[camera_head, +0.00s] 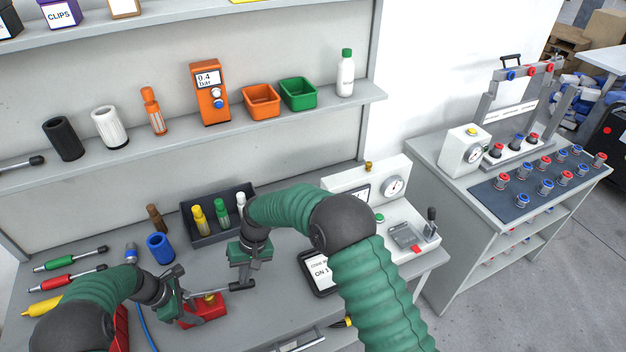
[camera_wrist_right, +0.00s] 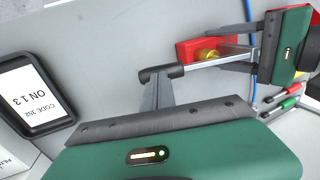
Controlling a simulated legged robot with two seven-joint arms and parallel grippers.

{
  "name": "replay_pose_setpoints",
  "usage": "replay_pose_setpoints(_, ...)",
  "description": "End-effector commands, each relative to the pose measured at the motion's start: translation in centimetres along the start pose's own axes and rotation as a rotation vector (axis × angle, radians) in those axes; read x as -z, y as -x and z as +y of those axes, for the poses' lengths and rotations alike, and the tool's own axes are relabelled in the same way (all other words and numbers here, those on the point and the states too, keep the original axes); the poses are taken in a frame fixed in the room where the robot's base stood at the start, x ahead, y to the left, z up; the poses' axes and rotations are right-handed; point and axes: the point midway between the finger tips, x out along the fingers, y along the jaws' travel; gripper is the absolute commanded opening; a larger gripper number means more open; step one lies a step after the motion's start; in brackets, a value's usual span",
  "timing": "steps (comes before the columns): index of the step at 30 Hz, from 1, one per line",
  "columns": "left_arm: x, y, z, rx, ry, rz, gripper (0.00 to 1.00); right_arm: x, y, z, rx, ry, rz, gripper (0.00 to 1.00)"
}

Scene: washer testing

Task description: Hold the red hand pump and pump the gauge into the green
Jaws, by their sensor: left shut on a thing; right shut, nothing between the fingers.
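The red hand pump (camera_head: 208,309) lies low on the grey bench with a brass-coloured cap on top and a grey lever (camera_head: 227,289) reaching right. My left gripper (camera_head: 183,309) is shut on the pump's left side; its fingers hide part of the body. My right gripper (camera_head: 244,280) is shut with nothing between its fingers, at the dark lever tip (camera_wrist_right: 160,73). Whether it touches the tip I cannot tell. The pump also shows in the right wrist view (camera_wrist_right: 190,50). A round gauge (camera_head: 393,186) sits on a white panel at the back; its needle is too small to read.
A tablet (camera_head: 319,273) lies right of my right gripper. A blue cup (camera_head: 160,248) and a dark tray (camera_head: 209,238) of bottles stand behind the pump. Screwdrivers (camera_head: 70,283) lie at left. A blue hose (camera_head: 146,328) runs beside the pump.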

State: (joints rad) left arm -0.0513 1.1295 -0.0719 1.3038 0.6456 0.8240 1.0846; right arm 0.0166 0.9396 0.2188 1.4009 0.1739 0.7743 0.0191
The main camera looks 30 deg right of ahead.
Motion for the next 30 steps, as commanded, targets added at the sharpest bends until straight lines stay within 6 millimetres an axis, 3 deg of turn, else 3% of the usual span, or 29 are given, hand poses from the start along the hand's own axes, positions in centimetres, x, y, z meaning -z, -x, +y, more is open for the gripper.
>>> replay_pose_setpoints(5,-0.1,0.1,0.1,-0.002,-0.001,-0.001,0.0,0.0,-1.6,0.3,0.0,-0.001,-0.002,0.0)
replay_pose_setpoints(7,-0.1,0.1,0.1,-0.002,0.0,-0.002,0.0,0.1,-1.3,0.3,0.0,0.0,0.001,0.0)
replay_pose_setpoints(21,-0.1,0.1,0.1,-0.002,-0.001,-0.001,0.0,0.1,5.5,-0.9,0.0,-0.001,0.002,0.0)
replay_pose_setpoints(30,-0.1,0.1,0.1,-0.001,-0.001,-0.001,0.0,0.0,5.8,-1.0,0.0,-0.001,0.0,0.0)
